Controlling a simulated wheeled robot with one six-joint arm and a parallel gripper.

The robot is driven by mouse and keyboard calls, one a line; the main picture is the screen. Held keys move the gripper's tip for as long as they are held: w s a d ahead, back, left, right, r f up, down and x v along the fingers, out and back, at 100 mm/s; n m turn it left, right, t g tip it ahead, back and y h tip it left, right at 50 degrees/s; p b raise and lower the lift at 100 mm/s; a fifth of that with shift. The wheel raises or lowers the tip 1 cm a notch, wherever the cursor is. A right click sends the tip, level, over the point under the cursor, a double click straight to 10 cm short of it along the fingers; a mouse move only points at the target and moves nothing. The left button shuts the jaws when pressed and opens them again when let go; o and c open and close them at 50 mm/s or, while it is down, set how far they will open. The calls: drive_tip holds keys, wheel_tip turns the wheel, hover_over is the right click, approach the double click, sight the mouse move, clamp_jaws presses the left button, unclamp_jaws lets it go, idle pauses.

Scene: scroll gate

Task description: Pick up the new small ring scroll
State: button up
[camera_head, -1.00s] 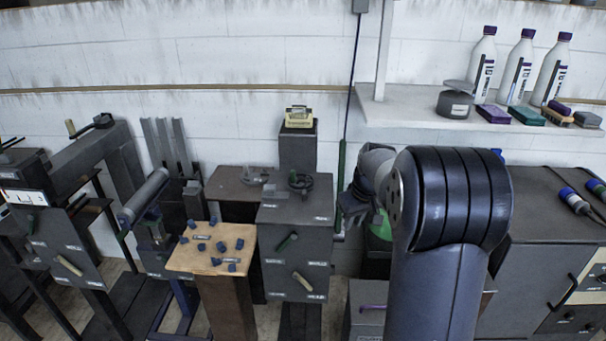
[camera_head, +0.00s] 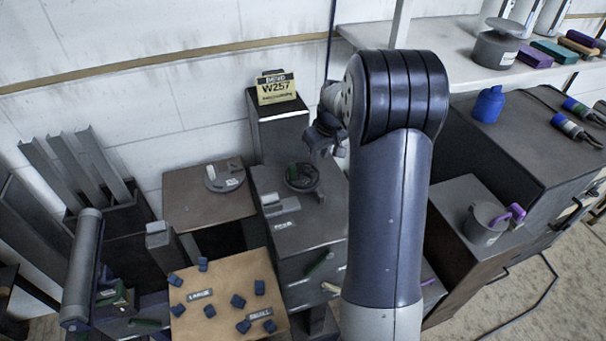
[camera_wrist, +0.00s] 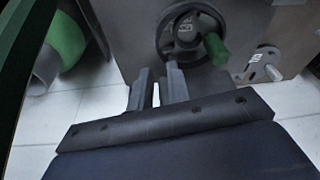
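My gripper (camera_head: 326,138) is above the dark cabinet at mid picture, its fingers hard to make out in the head view. In the wrist view my gripper's (camera_wrist: 158,78) two grey fingers stand apart with an empty gap. A black ring-shaped wheel (camera_wrist: 163,42) with a green knob (camera_wrist: 215,47) is just beyond the fingertips; I see no clear contact. The same black ring (camera_head: 316,187) lies on the cabinet top in the head view. I cannot surely pick out the new small ring scroll. A board (camera_head: 222,306) carries several small blue pieces and LARGE and SMALL labels.
A grey disc (camera_head: 222,178) sits on a brown-topped stand at left. A yellow W257 sign (camera_head: 276,88) stands on a pillar behind. A grey mug (camera_head: 481,228) with a purple handle stands on a box at right. A white shelf (camera_head: 440,32) overhangs at upper right.

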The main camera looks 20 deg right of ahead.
sight(317, 170)
drive_tip(key=shift+p+x, duration=0.5)
drive_tip(key=shift+x, duration=2.1)
drive_tip(key=shift+s, duration=0.15)
drive_tip(key=shift+c, duration=0.6)
clamp_jaws()
